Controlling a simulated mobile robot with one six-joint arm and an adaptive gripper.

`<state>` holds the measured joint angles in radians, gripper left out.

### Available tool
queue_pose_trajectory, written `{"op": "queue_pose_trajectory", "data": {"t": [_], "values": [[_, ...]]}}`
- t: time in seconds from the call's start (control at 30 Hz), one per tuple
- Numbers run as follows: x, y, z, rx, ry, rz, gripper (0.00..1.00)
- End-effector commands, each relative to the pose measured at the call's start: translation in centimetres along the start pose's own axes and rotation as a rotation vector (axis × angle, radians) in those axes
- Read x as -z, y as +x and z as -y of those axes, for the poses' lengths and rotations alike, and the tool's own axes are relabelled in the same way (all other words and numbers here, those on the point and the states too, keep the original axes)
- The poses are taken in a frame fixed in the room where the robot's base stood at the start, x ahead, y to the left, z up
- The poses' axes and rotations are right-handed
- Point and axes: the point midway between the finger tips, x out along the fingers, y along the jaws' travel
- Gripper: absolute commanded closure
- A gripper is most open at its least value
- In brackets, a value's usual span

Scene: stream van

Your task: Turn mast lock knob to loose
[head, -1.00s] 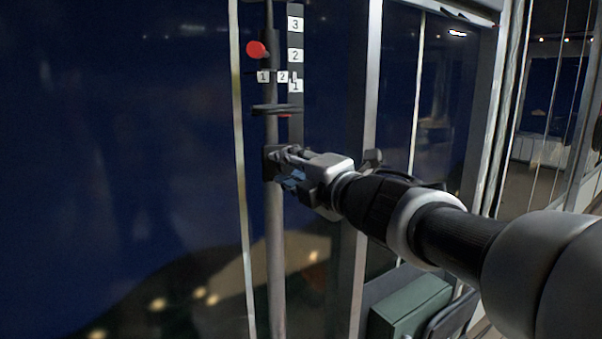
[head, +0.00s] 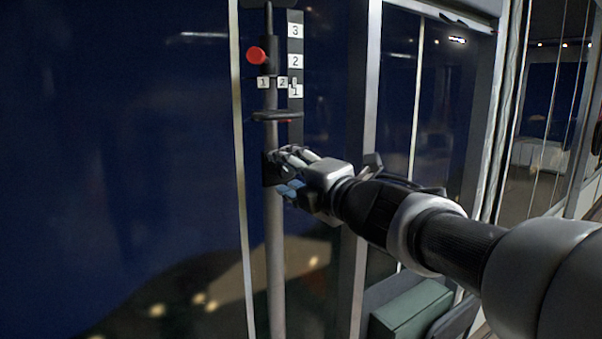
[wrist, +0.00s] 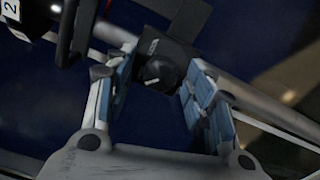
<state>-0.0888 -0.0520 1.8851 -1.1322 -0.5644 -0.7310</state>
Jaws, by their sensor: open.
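The mast lock knob (wrist: 159,73) is a dark round knob with a light mark, on a black block (wrist: 178,50) clamped to the grey mast. In the wrist view it lies between and just beyond the tips of my open gripper (wrist: 157,85), whose blue-padded fingers stand on either side. I cannot tell whether a pad touches it. In the head view my gripper (head: 285,173) is at the block on the mast (head: 276,250), and the fingers hide most of the knob.
Above the block are a dark disc-shaped collar (head: 277,116), a red knob (head: 256,55) and a numbered scale (head: 295,61). A pale vertical post (head: 363,140) stands right of the mast. A green box (head: 412,308) sits low at right, below my arm.

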Motion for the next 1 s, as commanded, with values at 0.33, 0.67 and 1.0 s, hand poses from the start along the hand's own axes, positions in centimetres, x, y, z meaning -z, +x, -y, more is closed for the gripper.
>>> {"op": "queue_pose_trajectory", "data": {"t": [0.33,0.67,1.0], "values": [[-0.1,-2.4,0.0,0.0,0.0,0.004,0.51],[-0.1,-9.3,-0.1,-0.001,-0.002,0.005,0.51],[0.0,-12.0,0.0,0.0,0.0,0.0,0.51]]}}
